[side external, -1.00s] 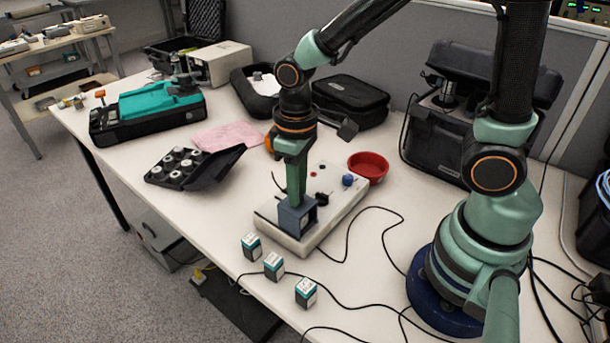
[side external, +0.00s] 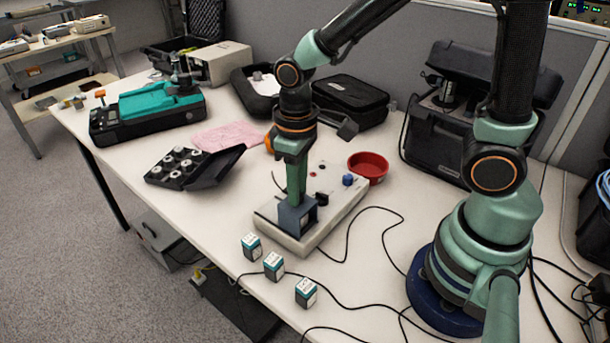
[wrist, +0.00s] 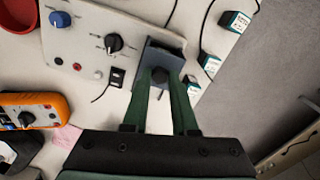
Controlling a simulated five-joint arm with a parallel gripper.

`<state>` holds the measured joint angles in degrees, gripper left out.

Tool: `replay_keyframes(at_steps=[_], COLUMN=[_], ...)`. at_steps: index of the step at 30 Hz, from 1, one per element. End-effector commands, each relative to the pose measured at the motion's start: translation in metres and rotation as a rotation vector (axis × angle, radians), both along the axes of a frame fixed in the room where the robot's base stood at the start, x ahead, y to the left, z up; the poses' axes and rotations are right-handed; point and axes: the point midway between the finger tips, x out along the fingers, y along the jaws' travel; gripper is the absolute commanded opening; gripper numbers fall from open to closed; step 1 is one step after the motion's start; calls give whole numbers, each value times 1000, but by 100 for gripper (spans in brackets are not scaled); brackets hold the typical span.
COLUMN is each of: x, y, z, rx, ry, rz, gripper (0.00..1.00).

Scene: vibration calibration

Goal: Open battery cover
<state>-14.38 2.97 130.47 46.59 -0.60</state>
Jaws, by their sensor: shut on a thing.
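A pale calibration unit (side external: 335,222) lies on the white bench; its panel also shows in the wrist view (wrist: 88,40). The dark blue-grey battery cover (side external: 288,218) is at the unit's near end and shows in the wrist view (wrist: 165,52) as a box-like part with a dark knob. My gripper (side external: 297,198) points down at it. In the wrist view its green fingers (wrist: 160,80) are shut on the cover's knob. The fingers hide part of the cover, and I cannot tell whether it is lifted off the unit.
Three small teal-and-white batteries (side external: 273,266) stand in front of the unit. A red bowl (side external: 368,167) is behind it. A black case of round weights (side external: 182,168) lies to the left, near a pink cloth (side external: 226,134). Black cables cross the bench at the right.

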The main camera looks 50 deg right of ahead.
Motion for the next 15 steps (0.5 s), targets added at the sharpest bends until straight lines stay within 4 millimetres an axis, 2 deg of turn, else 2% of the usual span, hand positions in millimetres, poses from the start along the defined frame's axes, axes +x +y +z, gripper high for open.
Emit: replay_keyframes(at_steps=[8,15], x=[4,39], y=[0,1], z=[1,0], rx=[1,1], ry=[-3,-4], rz=[1,0], gripper=[0,0])
